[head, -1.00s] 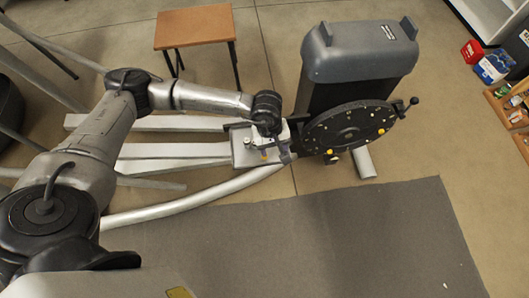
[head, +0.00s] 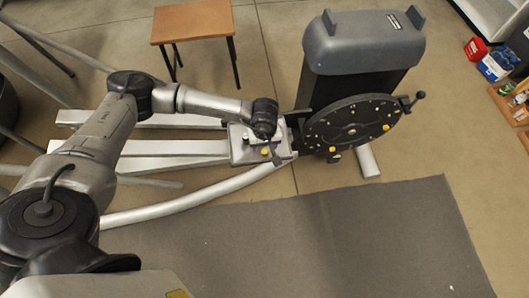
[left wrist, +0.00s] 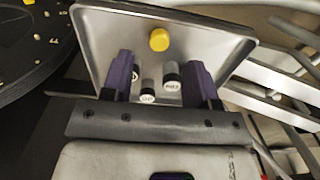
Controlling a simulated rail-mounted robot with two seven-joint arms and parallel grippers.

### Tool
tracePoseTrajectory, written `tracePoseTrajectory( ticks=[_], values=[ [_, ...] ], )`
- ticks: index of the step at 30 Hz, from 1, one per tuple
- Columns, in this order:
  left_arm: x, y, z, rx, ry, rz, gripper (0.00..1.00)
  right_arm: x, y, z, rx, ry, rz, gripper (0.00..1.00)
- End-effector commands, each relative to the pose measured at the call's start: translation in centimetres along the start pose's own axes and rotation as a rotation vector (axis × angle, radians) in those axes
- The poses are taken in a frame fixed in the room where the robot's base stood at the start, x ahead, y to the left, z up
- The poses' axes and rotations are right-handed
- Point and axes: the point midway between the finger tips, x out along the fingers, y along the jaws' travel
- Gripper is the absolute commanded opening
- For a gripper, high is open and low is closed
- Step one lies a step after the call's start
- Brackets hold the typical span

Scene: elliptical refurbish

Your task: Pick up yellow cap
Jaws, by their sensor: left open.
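The yellow cap (left wrist: 159,39) sits on a silver metal tray (left wrist: 215,43), near its far edge in the left wrist view. The cap also shows on the tray in the head view (head: 264,150). My left gripper (left wrist: 160,66) is open over the tray, its two purple fingers spread apart. The cap lies beyond the fingertips in the picture, roughly centred between them and apart from them. Small grey cylinders with white labelled ends (left wrist: 171,76) show between the fingers, partly hidden by the gripper. My right gripper is not in view.
A black disc (head: 350,127) with a crank handle stands right of the tray, below a grey machine housing (head: 362,42). Silver rails (head: 170,147) run left from the tray. A brown stool (head: 192,22) stands behind. A grey mat (head: 300,240) lies clear in front.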

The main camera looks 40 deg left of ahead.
Motion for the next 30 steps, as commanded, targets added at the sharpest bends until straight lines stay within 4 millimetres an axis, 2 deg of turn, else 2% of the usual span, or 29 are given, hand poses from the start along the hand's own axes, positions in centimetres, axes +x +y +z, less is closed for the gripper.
tracePoseTrajectory(
  ticks=[12,20,30],
  values=[
    [4.8,0.0,-0.2,0.000,0.000,-0.001,0.54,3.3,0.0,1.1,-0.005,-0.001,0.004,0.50],
    [4.9,0.0,-0.2,0.000,0.000,0.000,0.54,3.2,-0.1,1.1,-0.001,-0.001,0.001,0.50],
    [4.9,0.0,-0.2,0.000,0.000,0.000,0.23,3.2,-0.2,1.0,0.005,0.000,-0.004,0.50]
  ],
)
